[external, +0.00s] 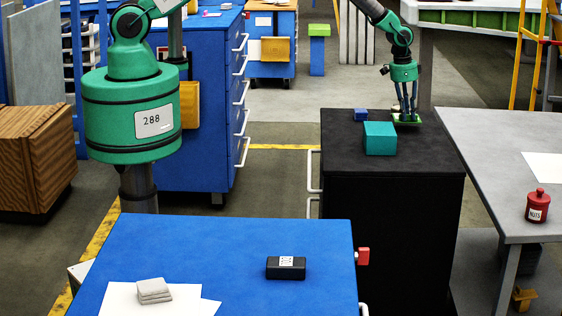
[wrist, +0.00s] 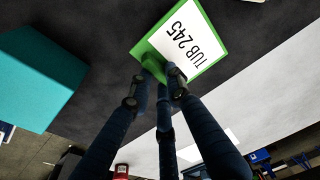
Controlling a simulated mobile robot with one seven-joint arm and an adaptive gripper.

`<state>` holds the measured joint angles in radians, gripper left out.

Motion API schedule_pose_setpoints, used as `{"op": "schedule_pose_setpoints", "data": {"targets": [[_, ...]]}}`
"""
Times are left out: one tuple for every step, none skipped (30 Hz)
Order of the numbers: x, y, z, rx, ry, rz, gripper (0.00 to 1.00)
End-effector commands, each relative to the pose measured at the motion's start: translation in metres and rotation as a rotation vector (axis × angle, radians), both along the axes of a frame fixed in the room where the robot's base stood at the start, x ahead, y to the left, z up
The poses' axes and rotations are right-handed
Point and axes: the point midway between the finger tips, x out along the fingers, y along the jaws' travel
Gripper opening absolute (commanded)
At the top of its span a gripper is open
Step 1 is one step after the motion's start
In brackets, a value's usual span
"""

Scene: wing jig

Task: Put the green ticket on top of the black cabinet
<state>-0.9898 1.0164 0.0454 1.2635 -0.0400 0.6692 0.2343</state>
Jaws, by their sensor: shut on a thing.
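The green ticket (external: 407,119) has a white face marked "TUB 245", readable in the wrist view (wrist: 205,38). My gripper (external: 406,113) is shut on the ticket's edge; its dark fingers also show in the wrist view (wrist: 161,72). The ticket is at the top of the black cabinet (external: 345,155), near its far right corner. I cannot tell whether it touches the top or is just above it. The cabinet top fills the dark area behind the ticket in the wrist view (wrist: 110,18).
A teal box (external: 380,139) and a small blue block (external: 361,114) stand on the cabinet top, left of the ticket. A grey table (external: 480,145) with a red jar (external: 537,206) is close on the right. The cabinet's front top is clear.

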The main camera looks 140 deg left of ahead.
Motion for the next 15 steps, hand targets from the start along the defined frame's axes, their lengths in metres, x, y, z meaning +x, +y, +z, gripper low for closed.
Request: {"op": "schedule_pose_setpoints", "data": {"targets": [[0.001, 0.001, 0.000, 0.001, -0.001, 0.000, 0.00], [0.001, 0.001, 0.000, 0.001, -0.001, 0.000, 0.00], [0.001, 0.001, 0.000, 0.001, -0.001, 0.000, 0.00], [0.001, 0.001, 0.000, 0.001, -0.001, 0.000, 0.00], [0.001, 0.001, 0.000, 0.001, -0.001, 0.000, 0.00], [0.001, 0.001, 0.000, 0.000, 0.000, 0.000, 0.00], [0.001, 0.001, 0.000, 0.000, 0.000, 0.000, 0.00], [0.001, 0.001, 0.000, 0.000, 0.000, 0.000, 0.00], [0.000, 0.001, 0.000, 0.000, 0.000, 0.000, 0.00], [0.000, 0.001, 0.000, 0.000, 0.000, 0.000, 0.00], [0.000, 0.001, -0.001, 0.000, 0.000, 0.000, 0.00], [0.000, 0.000, -0.003, 0.000, 0.000, 0.000, 0.00], [0.000, 0.000, -0.004, -0.001, 0.001, 0.000, 0.00], [0.000, 0.000, -0.006, -0.001, 0.001, 0.000, 0.00], [0.000, 0.000, -0.010, -0.001, 0.001, 0.000, 0.00]]}}
